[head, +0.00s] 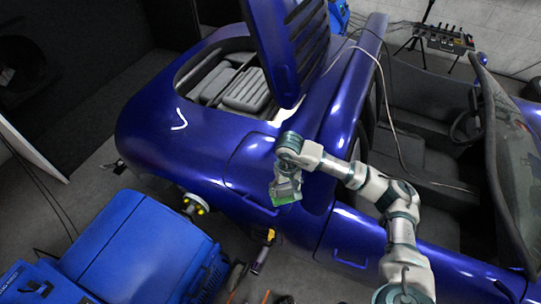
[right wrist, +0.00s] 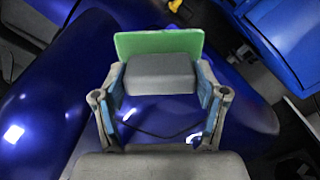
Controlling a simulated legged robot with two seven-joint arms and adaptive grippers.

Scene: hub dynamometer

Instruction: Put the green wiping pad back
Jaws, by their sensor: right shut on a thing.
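The green wiping pad (right wrist: 158,43) has a flat green face and a grey block-shaped grip (right wrist: 161,75). My right gripper (right wrist: 162,88) is shut on the grey grip, with one finger on each side of it. In the head view the green pad (head: 286,198) shows below my right gripper (head: 285,188), over the side of the blue car (head: 255,165). I cannot tell whether the pad touches the car body. My left gripper is not in view.
The car's rear lid (head: 287,45) stands open above the engine bay. A blue machine (head: 140,245) stands at lower left, near the wheel hub (head: 195,205). A yellow and black tool (head: 264,250) is below the car's side. The open cockpit (head: 430,130) is at right.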

